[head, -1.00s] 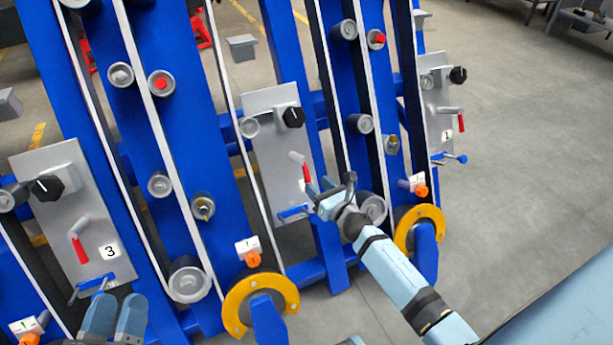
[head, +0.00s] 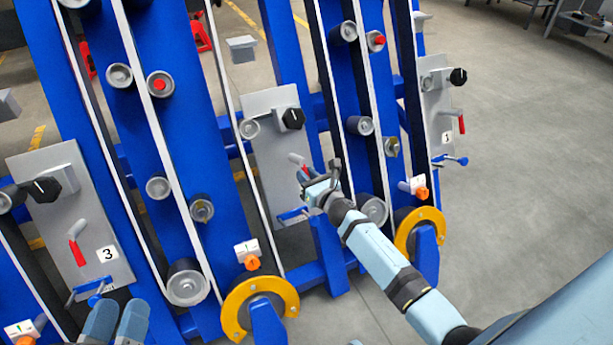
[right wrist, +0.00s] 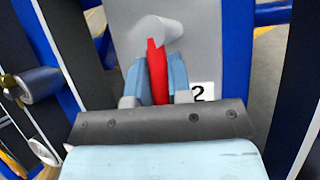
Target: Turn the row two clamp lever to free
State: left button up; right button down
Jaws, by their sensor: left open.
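The row two clamp lever (head: 303,166) has a red handle and a pale pivot on the middle grey panel (head: 270,120). In the right wrist view the lever's red handle (right wrist: 157,70) hangs down from the pivot, beside the label 2 (right wrist: 201,92). My right gripper (head: 308,182) is at this lever and partly hides it in the head view. In the right wrist view its two fingers (right wrist: 158,82) lie close against both sides of the red handle. My left gripper (head: 117,318) is open and empty at the lower left, below the panel marked 3.
The row three panel (head: 75,210) at left and the row one panel (head: 440,105) at right carry similar red levers and black knobs. Blue posts, rollers and yellow rings (head: 232,305) stand between them. Open floor (head: 530,170) lies at right.

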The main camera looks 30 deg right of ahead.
pick_arm(q)
jog(key=shift+r, duration=0.15)
pick_arm(e)
jog(key=shift+n, duration=0.3)
pick_arm(q)
notch_tip(320, 180, up, 4)
jog(key=t+p, duration=0.2)
jog(key=p, duration=0.1)
jog(key=a+f+g+y+p, duration=0.3)
jog(key=f, duration=0.3)
jog(key=shift+s+a+f+n, duration=0.3)
jog(key=shift+a+f+n, duration=0.05)
jog(key=shift+n, duration=0.05)
pick_arm(e)
jog(key=d+n+g+y, duration=0.1)
jog(key=n+g, duration=0.1)
jog(key=n, duration=0.3)
jog(key=d+r+n+g+y, duration=0.1)
jog(key=n+g+y, duration=0.1)
jog(key=n, duration=0.3)
jog(key=w+d+r+n+g+y, duration=0.1)
jog(key=d+n+g+y, duration=0.1)
jog(key=n, duration=0.3)
jog(key=shift+r+n+g, duration=0.15)
jog(key=shift+n+g, duration=0.25)
jog(key=shift+g, duration=0.1)
